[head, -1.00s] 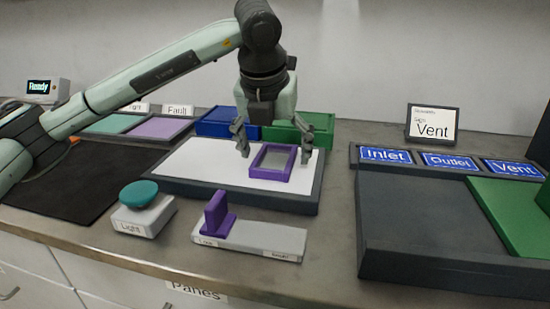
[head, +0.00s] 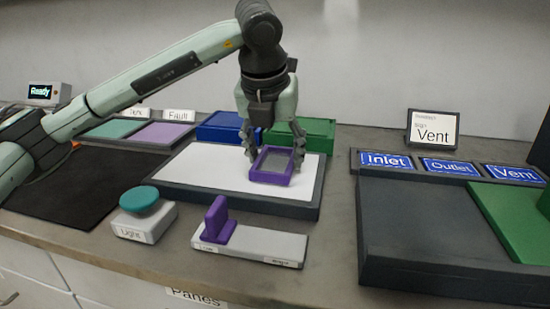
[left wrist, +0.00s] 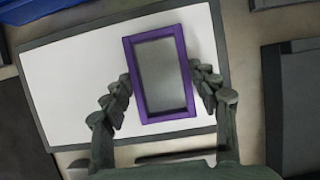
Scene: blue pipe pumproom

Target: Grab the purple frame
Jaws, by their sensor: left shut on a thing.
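The purple frame (head: 272,178) is a rectangular frame around a grey pane, on the white panel (head: 200,166) with a dark border. My left gripper (head: 274,160) reaches down over it from above, one finger on each side. Its fingers are shut on the frame's left and right sides. In the left wrist view, the purple frame (left wrist: 186,75) sits between the two fingers of my left gripper (left wrist: 165,95), with the white panel (left wrist: 75,85) beneath. Whether the frame is clear of the panel I cannot tell. My right gripper is not in view.
In front stand a teal button on a box marked Light (head: 140,215) and a purple slider on a grey base (head: 265,245). Blue (head: 216,124) and green (head: 318,130) trays are behind. A dark tray (head: 420,235) with Inlet, Outlet and Vent labels lies right.

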